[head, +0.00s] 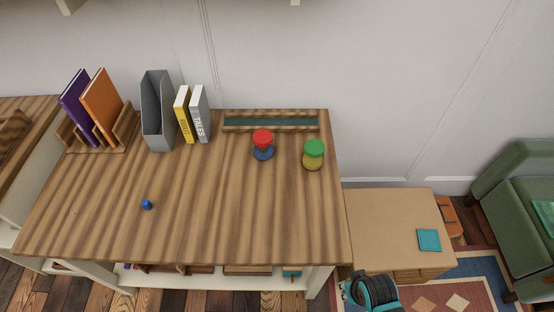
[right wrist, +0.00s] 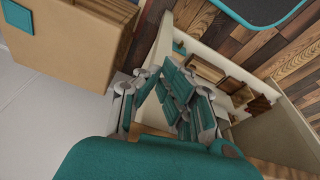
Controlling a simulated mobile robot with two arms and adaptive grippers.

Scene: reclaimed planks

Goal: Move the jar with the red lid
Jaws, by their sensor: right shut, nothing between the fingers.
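The jar with the red lid (head: 263,144) stands upright on the wooden tabletop (head: 215,215), toward the back right; its lower part is blue. A second jar with a green lid and a yellow lower part (head: 313,155) stands just to its right. My right gripper (right wrist: 178,82) is shut and empty in the right wrist view, beside the table's shelves and away from both jars. In the head view only part of my right arm shows at the bottom edge, right of the table. My left gripper is in neither view.
A shallow tray (head: 270,128) lies behind the jars. Yellow and grey books (head: 191,114), a grey file holder (head: 158,110) and a rack with purple and orange books (head: 97,115) stand at the back left. A small blue object (head: 147,204) lies front left. A low cabinet (head: 390,225) stands right.

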